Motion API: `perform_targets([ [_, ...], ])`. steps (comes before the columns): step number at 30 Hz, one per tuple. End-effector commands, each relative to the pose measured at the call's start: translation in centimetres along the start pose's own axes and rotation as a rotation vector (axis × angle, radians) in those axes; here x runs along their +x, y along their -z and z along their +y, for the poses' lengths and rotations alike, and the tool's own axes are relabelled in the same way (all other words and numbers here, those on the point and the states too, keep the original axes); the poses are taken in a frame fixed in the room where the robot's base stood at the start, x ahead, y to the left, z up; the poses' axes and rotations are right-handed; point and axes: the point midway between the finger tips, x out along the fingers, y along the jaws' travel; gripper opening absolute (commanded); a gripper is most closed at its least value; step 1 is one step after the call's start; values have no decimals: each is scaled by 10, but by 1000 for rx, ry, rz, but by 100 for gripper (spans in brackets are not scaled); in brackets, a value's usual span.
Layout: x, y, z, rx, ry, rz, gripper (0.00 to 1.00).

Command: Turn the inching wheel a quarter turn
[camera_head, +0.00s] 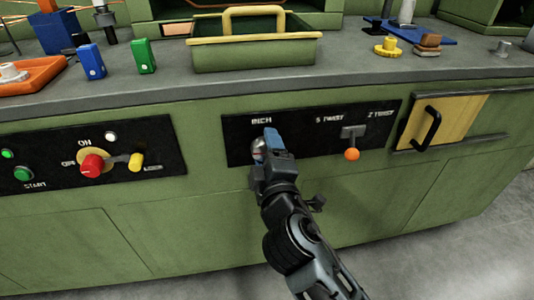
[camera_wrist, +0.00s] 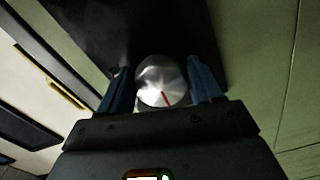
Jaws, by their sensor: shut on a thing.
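The inching wheel (camera_wrist: 160,88) is a round silver knob with a red mark on its face. It sits on the black panel under the label INCH, and the red mark points to the lower right in the wrist view. In the head view the wheel (camera_head: 257,150) is partly hidden by my gripper. My gripper (camera_wrist: 155,88) has its two blue fingers on either side of the wheel, shut on it. In the head view my gripper (camera_head: 265,145) reaches the panel from below.
Right of the wheel on the same panel is a lever with an orange ball (camera_head: 352,154). Further right is a yellow door (camera_head: 445,122) with a black handle. Left is a panel with a red knob (camera_head: 92,165). A green tray (camera_head: 250,55) stands on the counter above.

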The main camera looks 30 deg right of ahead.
Motion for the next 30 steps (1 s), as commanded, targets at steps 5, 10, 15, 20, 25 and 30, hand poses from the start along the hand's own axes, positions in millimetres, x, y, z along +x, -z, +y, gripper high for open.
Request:
perform_targets([
  [5,0,-3,-2,6,3,-6,34],
  [10,0,-3,-2,6,3,-7,34],
  [15,0,-3,-2,5,3,-7,72],
  [20,0,-2,-1,6,2,-4,86],
  [25,0,-1,-1,6,1,-3,86],
  [30,-8,0,-1,7,2,-1,86],
])
